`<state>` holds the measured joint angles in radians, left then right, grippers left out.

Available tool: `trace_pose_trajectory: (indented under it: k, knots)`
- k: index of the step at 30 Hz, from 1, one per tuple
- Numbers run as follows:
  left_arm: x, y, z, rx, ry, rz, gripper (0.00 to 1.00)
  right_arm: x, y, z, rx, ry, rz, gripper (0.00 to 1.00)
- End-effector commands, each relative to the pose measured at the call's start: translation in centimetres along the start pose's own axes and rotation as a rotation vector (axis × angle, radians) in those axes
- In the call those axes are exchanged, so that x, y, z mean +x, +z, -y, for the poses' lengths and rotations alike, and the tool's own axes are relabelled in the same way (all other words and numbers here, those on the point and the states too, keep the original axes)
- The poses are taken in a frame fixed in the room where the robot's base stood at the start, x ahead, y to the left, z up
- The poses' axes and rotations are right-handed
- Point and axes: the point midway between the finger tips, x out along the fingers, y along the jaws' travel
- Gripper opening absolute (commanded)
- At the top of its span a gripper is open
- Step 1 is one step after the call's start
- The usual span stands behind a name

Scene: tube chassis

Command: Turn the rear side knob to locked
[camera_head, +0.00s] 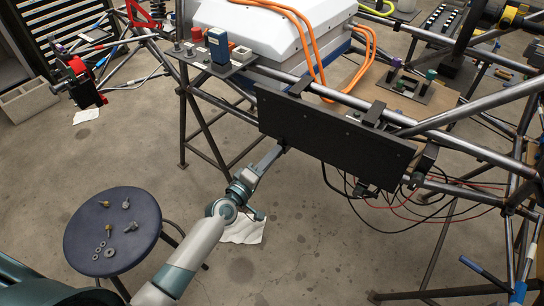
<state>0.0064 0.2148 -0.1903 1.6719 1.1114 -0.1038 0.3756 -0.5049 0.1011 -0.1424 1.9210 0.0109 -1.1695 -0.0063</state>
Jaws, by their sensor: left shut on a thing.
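A long black panel (330,135) hangs along the side of the tube chassis. My left gripper (280,150) reaches up from below to the panel's lower left edge. It is shut on a small dark part there, which looks like the rear side knob. The jaws and the panel hide most of this part, so I cannot tell which way it is turned. Another dark knob-like part (366,188) shows under the panel's right half. My right gripper is not in view.
Steel chassis tubes (465,149) run along and beyond the panel. Loose black and red cables (385,222) hang below its right half. A round stool (112,225) with small hardware stands at the lower left. A white box (280,35) with orange cables sits behind. Concrete floor is open below the panel.

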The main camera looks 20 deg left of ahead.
Motion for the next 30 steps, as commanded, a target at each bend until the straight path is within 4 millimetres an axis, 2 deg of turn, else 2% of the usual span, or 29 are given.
trace_pose_trajectory:
  k: [5, 6, 7, 8, 20, 26, 30]
  knots:
    - [0.0, -0.1, 0.0, -0.001, 0.000, -0.002, 0.01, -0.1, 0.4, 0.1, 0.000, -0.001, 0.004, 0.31]
    - [0.0, -0.1, 0.0, -0.001, 0.000, -0.002, 0.33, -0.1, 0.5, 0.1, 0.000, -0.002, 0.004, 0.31]
    - [0.0, -0.1, 0.0, -0.001, 0.000, -0.001, 0.40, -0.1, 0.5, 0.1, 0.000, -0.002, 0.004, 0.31]
    - [0.0, -0.1, 0.0, -0.001, 0.000, -0.001, 0.42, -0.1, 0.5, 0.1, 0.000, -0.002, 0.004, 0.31]
    - [-0.3, 0.0, 0.1, 0.001, -0.001, 0.000, 0.42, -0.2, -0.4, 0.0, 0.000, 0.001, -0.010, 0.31]
    - [-1.9, 0.0, 0.1, 0.001, -0.002, 0.000, 0.42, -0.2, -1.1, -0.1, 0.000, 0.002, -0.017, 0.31]
    - [-4.0, 0.1, 0.2, 0.002, -0.002, 0.001, 0.42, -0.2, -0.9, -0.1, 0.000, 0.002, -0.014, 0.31]
